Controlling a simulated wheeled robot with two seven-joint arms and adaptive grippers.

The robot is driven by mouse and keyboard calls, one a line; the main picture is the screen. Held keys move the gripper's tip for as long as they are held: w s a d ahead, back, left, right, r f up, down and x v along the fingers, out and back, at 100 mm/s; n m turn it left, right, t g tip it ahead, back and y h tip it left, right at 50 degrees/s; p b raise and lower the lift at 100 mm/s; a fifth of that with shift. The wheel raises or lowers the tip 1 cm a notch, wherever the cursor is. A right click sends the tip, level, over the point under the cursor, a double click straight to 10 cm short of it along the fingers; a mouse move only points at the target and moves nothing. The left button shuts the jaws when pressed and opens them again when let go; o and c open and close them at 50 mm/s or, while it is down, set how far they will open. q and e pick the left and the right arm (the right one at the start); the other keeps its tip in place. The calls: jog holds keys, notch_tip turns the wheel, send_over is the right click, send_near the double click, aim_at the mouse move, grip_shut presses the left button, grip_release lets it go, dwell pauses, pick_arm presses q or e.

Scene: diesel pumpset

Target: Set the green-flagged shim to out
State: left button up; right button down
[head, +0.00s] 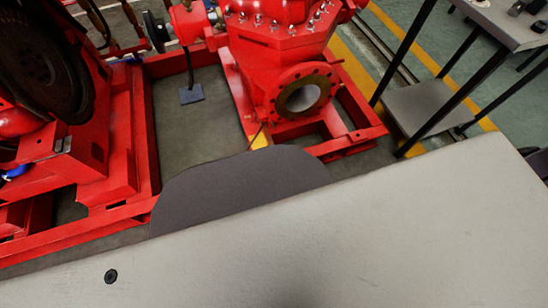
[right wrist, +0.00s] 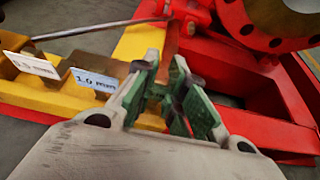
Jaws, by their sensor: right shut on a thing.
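In the right wrist view my right gripper (right wrist: 165,78) has dark green inner faces on its fingers. It is shut on a thin reddish-brown strip (right wrist: 168,45), which sticks out beyond the fingertips. Most of what is held is hidden between the fingers, and I cannot make out a separate green flag. Beside the gripper, at left, are yellow blocks (right wrist: 105,72) with a blue label reading about "1.0 mm" (right wrist: 93,83) and a white label (right wrist: 32,65), also in mm. In the head view neither gripper shows.
A red pump (head: 285,55) with an open round flange (head: 303,92) stands on a red base frame (head: 355,135). Red machinery with a dark wheel (head: 35,60) is at left. A small table (head: 430,105) stands at right. A patch of yellow (head: 260,140) shows by the frame.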

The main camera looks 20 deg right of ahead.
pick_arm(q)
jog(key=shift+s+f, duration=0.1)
pick_arm(e)
jog(key=c, duration=1.4)
grip_release()
jog(key=shift+c, duration=0.2)
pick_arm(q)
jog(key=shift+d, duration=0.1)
pick_arm(e)
jog(key=shift+w, duration=0.15)
